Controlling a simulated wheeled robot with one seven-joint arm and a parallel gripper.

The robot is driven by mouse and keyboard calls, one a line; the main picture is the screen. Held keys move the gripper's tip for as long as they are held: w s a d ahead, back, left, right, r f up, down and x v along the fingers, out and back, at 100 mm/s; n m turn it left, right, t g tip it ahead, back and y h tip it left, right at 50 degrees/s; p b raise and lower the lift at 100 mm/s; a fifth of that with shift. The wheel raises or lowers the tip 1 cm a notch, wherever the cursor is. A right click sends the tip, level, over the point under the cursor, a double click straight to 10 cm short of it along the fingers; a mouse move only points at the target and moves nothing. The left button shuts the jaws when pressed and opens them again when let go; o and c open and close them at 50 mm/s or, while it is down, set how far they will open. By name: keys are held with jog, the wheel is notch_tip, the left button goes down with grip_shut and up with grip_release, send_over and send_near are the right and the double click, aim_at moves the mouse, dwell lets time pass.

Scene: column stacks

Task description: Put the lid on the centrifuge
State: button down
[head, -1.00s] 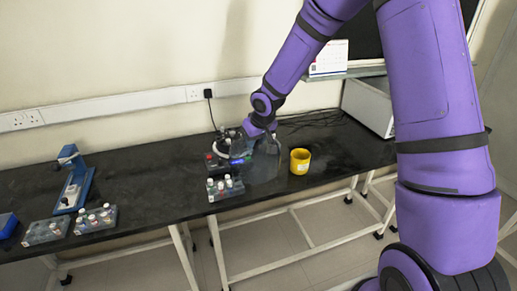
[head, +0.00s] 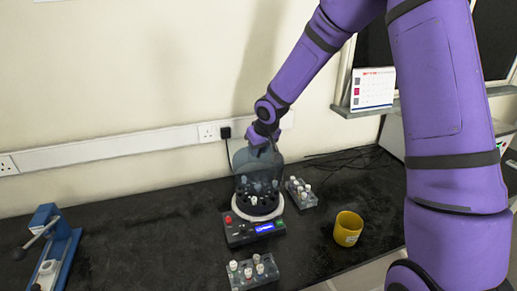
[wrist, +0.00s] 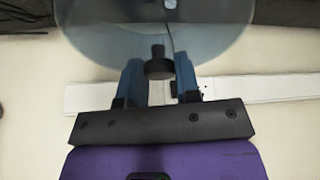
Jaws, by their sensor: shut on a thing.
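The centrifuge (head: 240,231) stands on the black bench, with a pale rim, a dark rotor holding tubes, a red knob and a lit blue display. The lid (head: 243,160) is a clear, bluish dome; it also shows in the wrist view (wrist: 95,30). My gripper (head: 264,143) is shut on the lid's dark knob (wrist: 158,68), between its two fingers in the wrist view (wrist: 158,82). The lid is above the rotor and overlaps it in the head view. I cannot tell whether its lower edge touches the centrifuge.
A tube rack (head: 252,272) stands in front of the centrifuge and another (head: 302,193) to its right. A yellow cup (head: 347,230) is farther right. A blue device (head: 58,250) stands at the left. Bench between that device and the centrifuge is clear.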

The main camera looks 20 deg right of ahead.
aim_at(260, 157)
jog(key=shift+w+f, duration=0.2)
jog(key=shift+w, duration=0.05)
jog(key=shift+f, duration=1.7)
jog(key=shift+f, duration=3.9)
dwell(0.3)
jog(key=shift+c, duration=1.3)
grip_release()
jog(key=shift+r, duration=0.1)
jog(key=shift+r, duration=2.9)
